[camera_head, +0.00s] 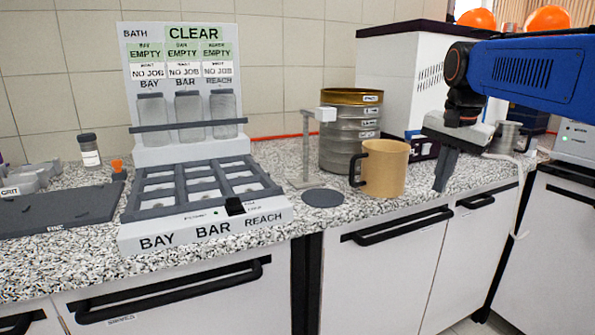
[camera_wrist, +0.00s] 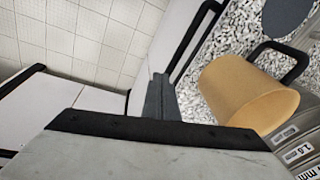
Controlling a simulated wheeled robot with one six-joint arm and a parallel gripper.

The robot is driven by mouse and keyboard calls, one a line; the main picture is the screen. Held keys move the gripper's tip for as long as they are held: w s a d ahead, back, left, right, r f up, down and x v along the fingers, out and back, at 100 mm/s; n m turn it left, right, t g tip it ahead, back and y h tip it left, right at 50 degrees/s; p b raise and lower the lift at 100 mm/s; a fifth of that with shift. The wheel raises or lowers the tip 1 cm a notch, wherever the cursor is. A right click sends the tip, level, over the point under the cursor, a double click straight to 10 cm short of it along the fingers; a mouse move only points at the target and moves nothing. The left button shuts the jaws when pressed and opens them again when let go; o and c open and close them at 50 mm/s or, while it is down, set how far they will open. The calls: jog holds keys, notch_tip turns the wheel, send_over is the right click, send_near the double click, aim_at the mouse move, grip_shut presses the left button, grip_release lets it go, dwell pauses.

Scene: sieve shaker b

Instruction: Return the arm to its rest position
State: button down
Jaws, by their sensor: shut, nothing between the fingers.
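My gripper (camera_head: 445,171) hangs from my blue arm at the right of the head view, fingers pointing down. It is shut and empty. It is in front of the counter's front edge, to the right of a tan mug (camera_head: 385,170) and apart from it. In the wrist view my gripper's closed fingers (camera_wrist: 160,92) show in the middle, with the mug (camera_wrist: 245,92) to their right. The rest position itself is not marked in either view.
A sieve stack (camera_head: 350,130) stands behind the mug. A white machine (camera_head: 395,75) is at the back. A metal cup (camera_head: 508,136) and a pale cable (camera_head: 521,190) are near my arm. A tray station labelled BAY, BAR, REACH (camera_head: 205,225) is at left. Cabinet handles (camera_head: 400,227) jut out below.

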jog(key=s+a+f+n+t, duration=0.2)
jog(key=s+f+n, duration=0.7)
jog(key=s+f, duration=1.4)
jog(key=shift+s+a+n, duration=0.4)
jog(key=shift+s+a, duration=0.15)
jog(key=shift+a, duration=0.4)
